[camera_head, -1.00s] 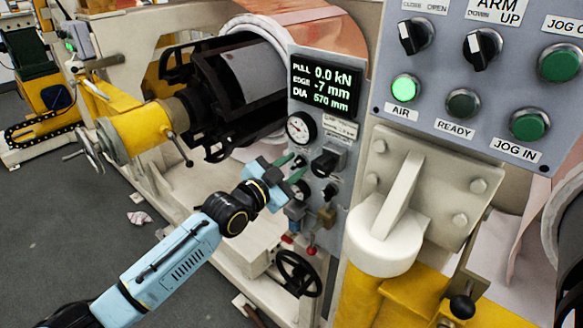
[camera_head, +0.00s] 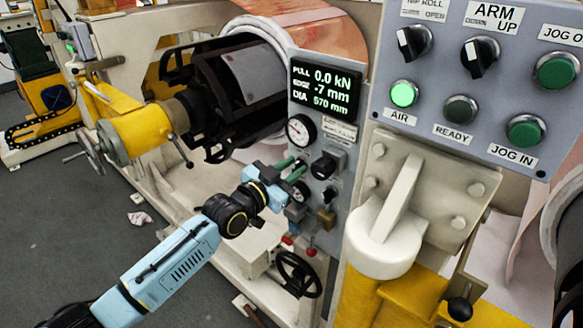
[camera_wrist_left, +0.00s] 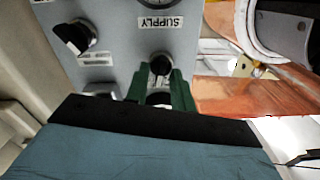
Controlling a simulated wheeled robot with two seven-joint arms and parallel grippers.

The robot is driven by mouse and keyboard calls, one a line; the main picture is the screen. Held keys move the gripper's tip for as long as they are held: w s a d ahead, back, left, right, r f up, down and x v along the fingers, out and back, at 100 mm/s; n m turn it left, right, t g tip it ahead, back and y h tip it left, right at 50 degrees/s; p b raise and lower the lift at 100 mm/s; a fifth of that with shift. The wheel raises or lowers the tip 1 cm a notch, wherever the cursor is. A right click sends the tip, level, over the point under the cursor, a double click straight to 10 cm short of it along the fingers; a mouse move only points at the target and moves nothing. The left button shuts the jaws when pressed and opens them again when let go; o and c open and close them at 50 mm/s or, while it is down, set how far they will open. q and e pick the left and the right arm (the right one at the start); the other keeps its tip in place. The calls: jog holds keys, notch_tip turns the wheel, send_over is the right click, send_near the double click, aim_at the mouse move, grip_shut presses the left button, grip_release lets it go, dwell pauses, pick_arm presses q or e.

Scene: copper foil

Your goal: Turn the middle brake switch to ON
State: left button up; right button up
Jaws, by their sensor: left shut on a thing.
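My left gripper (camera_head: 296,168) reaches to the left side of the grey control panel (camera_head: 343,75) under the display, at the small round gauges. In the left wrist view its green fingers (camera_wrist_left: 161,86) are closed around a small black knob (camera_wrist_left: 160,64), next to the SUPPLY label. Their tips cover part of the knob, and its set position cannot be read. A larger black switch (camera_wrist_left: 75,37) is apart from the fingers; a black switch (camera_head: 324,166) shows right of the gripper in the head view. No ON marking is readable. My right gripper is not in view.
The display (camera_head: 325,86) is lit above the gauge (camera_head: 299,130). A handwheel (camera_head: 299,274) and red-tipped levers (camera_head: 310,252) are below. A second switch box (camera_head: 480,100) and a pale bracket (camera_head: 400,200) stand close on the right. Copper foil (camera_head: 330,35) lies behind.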

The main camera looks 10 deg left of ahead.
pick_arm(q)
jog(key=shift+w+a+f+n, duration=0.1)
jog(key=shift+a+n, duration=0.05)
jog(key=shift+n, duration=4.15)
jog(key=o, duration=0.6)
jog(key=p+v, duration=0.1)
jog(key=v, duration=1.2)
jog(key=shift+a, duration=0.15)
